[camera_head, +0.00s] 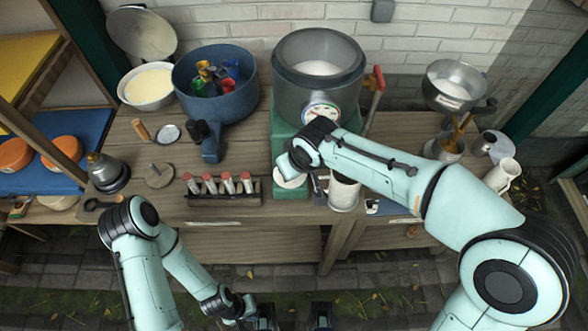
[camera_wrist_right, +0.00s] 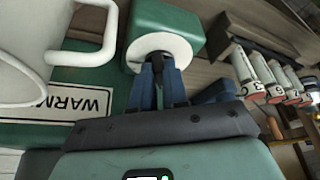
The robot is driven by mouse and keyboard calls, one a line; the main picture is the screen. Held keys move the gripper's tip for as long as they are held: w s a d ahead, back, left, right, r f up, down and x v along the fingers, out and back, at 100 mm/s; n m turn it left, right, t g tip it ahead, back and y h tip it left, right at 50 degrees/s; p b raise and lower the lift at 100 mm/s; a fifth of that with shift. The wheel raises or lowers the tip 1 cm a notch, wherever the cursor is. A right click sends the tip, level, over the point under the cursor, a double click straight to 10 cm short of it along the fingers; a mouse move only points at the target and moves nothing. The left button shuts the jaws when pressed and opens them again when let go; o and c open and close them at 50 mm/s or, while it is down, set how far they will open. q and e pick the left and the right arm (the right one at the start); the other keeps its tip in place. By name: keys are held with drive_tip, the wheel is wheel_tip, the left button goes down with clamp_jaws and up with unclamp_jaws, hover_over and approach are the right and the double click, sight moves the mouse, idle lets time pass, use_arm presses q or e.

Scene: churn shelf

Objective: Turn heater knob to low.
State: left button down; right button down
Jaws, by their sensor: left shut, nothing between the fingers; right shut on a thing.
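The heater is a green box (camera_head: 283,135) under a grey metal vat (camera_head: 318,78) with a round dial gauge (camera_head: 320,112). Its round white knob plate (camera_head: 290,181) shows just below my right wrist. In the right wrist view the white plate (camera_wrist_right: 178,44) sits on a green housing (camera_wrist_right: 183,22). My right gripper (camera_wrist_right: 160,78) is shut on the knob at the plate's centre; the fingers hide most of the knob, so its setting cannot be read. My left gripper (camera_head: 262,316) is low at the picture's bottom, shut and empty, away from the heater.
A white mug (camera_head: 343,194) stands right beside the heater, next to a "WARM" label (camera_wrist_right: 92,100). A rack of red-capped vials (camera_head: 222,196) is to the left. A blue tub (camera_head: 240,103) and a pan (camera_head: 452,88) flank the vat. A red-handled lever (camera_head: 378,78) rises at its right.

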drive_tip(key=shift+a+f+m+t+h+b, duration=0.1)
drive_tip(key=shift+m+t+h+b, duration=0.1)
drive_tip(key=shift+m+b, duration=0.35)
drive_tip(key=shift+a+m+t+h+b, duration=0.1)
drive_tip(key=shift+m+h+b, duration=0.2)
drive_tip(key=shift+m, duration=0.35)
drive_tip(key=shift+a+m+h+b, duration=0.15)
drive_tip(key=shift+m+h+b, duration=0.5)
drive_tip(key=shift+m, duration=0.95)
drive_tip(key=shift+s, duration=0.1)
drive_tip(key=c, duration=1.1)
unclamp_jaws()
drive_tip(key=shift+c, duration=0.2)
drive_tip(key=shift+r, duration=0.2)
drive_tip(key=p+v, duration=0.1)
drive_tip(key=v, duration=1.2)
